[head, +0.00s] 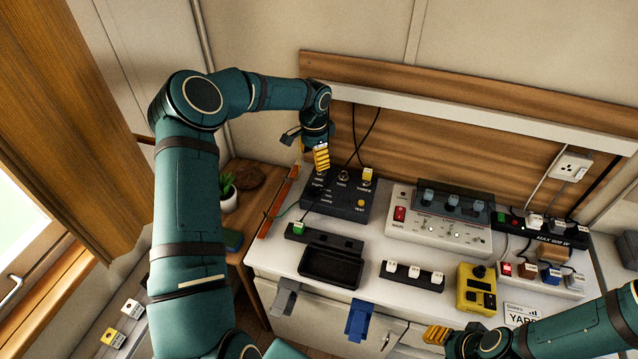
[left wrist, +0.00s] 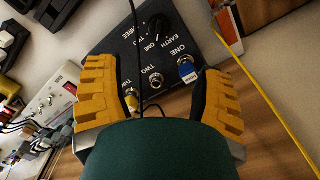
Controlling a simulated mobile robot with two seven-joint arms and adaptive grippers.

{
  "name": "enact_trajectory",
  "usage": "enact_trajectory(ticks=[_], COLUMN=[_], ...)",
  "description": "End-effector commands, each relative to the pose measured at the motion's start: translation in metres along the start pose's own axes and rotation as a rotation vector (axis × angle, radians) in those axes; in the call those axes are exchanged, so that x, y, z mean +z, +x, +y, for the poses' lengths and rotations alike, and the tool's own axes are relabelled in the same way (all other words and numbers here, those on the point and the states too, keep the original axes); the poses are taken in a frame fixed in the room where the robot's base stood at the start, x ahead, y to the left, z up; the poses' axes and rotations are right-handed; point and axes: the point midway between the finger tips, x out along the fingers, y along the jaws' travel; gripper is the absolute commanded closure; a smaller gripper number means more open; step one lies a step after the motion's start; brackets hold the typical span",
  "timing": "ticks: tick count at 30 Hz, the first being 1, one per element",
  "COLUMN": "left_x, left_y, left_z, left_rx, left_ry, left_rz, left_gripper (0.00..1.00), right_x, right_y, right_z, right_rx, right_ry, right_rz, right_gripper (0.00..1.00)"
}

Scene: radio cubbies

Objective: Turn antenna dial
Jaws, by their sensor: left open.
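The dark antenna box (head: 335,202) stands at the back left of the white counter in the head view. In the left wrist view its panel (left wrist: 122,50) carries a round black dial (left wrist: 158,27), with EARTH, ONE, TWO and THREE lettered around it. Sockets with a blue tag (left wrist: 188,70) and a yellow tag (left wrist: 130,95) are nearer the fingers. My left gripper (head: 320,158) is over the back of the box; its yellow fingers are spread and empty in the left wrist view (left wrist: 160,95), apart from the dial. My right gripper (head: 436,334) is low at right, its opening unclear.
A dark cable (head: 370,135) hangs beside my left gripper and crosses the wrist view. A grey radio unit (head: 445,228) stands right of the box, and a black tray (head: 330,265) lies in front. A yellow device (head: 476,290) and power strips (head: 540,278) sit further right.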

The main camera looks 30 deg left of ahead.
Motion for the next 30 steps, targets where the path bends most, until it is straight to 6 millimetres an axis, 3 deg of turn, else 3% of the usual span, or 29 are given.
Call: enact_trajectory(ticks=[18, 24, 30], left_x=[0.000, 0.000, 0.000], left_y=[0.111, 0.127, 0.130], left_z=[0.001, 0.001, 0.001], left_rx=[0.004, 0.002, 0.001], left_ry=[0.001, 0.000, 0.000], left_rz=[-0.001, 0.001, 0.001], left_gripper=[0.32, 0.32, 0.32], right_x=[0.001, 0.001, 0.001], right_y=[0.005, 0.005, 0.005], right_z=[0.002, 0.002, 0.002], right_rx=[0.001, 0.001, 0.001], right_ry=[0.000, 0.000, 0.000], right_rz=[0.000, 0.000, 0.000], right_gripper=[0.53, 0.53, 0.53])
